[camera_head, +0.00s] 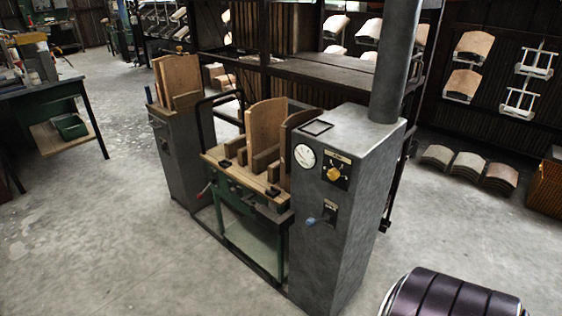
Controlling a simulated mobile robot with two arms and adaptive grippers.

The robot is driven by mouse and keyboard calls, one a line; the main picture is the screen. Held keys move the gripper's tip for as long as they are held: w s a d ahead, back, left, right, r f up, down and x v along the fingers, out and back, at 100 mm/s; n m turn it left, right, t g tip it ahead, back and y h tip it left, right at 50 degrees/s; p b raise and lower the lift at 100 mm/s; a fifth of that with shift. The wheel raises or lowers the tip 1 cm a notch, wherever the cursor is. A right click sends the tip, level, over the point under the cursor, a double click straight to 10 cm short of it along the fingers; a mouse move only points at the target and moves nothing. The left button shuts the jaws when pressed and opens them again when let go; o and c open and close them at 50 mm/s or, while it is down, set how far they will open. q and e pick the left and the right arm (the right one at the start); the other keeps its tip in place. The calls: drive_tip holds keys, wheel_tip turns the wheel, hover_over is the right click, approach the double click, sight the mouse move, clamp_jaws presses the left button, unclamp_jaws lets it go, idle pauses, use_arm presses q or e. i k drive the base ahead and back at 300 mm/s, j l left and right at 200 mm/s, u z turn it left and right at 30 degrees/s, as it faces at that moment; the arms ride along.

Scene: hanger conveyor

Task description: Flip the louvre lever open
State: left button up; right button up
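A tall grey cabinet (335,260) with a pipe on top stands right of centre. Its front face carries a round white gauge (305,156), a yellow knob (334,174) on a dark plate, and a small dark panel (330,213). A blue-tipped handle (310,221) sits just left of and below that panel. It may be the louvre lever, but its label is too small to read, and I cannot tell its open or shut position. Neither of my grippers is in view.
A wooden bench with upright curved boards (264,130) joins the cabinet to a shorter grey cabinet (185,150). A dark banded rounded shape (455,296) fills the lower right. Floor (110,230) at left is clear.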

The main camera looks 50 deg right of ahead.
sight(328, 218)
drive_tip(key=z, duration=1.7)
